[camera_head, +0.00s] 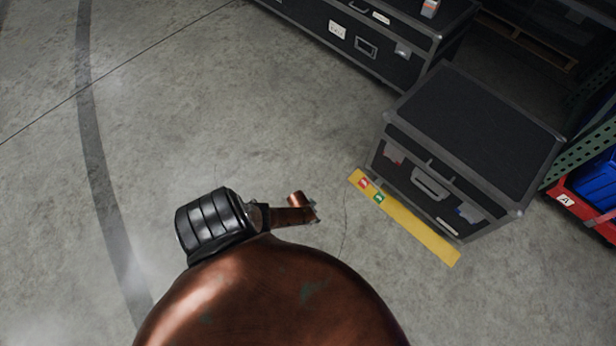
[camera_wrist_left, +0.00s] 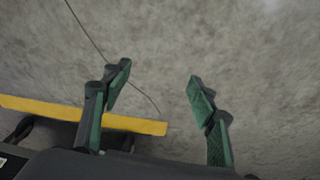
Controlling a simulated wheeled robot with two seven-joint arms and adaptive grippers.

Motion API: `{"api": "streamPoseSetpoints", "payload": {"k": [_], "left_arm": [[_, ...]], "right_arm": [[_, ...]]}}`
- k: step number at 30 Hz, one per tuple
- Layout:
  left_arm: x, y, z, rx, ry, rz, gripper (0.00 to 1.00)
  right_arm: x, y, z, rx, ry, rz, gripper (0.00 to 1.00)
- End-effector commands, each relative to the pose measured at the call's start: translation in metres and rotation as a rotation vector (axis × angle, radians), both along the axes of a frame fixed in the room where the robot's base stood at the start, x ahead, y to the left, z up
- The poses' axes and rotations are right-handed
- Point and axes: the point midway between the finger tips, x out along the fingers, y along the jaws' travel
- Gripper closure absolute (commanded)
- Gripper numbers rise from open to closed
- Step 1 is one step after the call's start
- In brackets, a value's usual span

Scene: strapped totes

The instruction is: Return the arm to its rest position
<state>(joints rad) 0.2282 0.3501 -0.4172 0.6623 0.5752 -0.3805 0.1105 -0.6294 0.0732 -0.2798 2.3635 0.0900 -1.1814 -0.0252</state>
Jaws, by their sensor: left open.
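My left gripper (camera_wrist_left: 160,80) shows in the left wrist view with its two green-padded fingers spread apart. Nothing is between them, only bare concrete floor behind. In the head view I cannot pick out the left gripper's fingers. A large copper-coloured rounded part of my own body fills the bottom middle there, with a black ribbed part beside it. My right gripper is in neither view.
A black case (camera_head: 475,130) stands on the floor at the right, beside a yellow strip (camera_head: 415,228), which also shows in the wrist view (camera_wrist_left: 60,110). A longer black case (camera_head: 345,45) stands behind. A red bin (camera_head: 575,207) is at the right edge. Floor at left is clear.

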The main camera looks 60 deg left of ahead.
Motion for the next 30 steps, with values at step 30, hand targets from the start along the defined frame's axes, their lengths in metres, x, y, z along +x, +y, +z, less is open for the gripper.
{"api": "streamPoseSetpoints", "payload": {"k": [30], "left_arm": [[-0.038, -0.007, 0.001, 0.010, 0.022, -0.018, 0.46]], "right_arm": [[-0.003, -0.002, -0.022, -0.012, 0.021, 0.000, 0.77]]}}
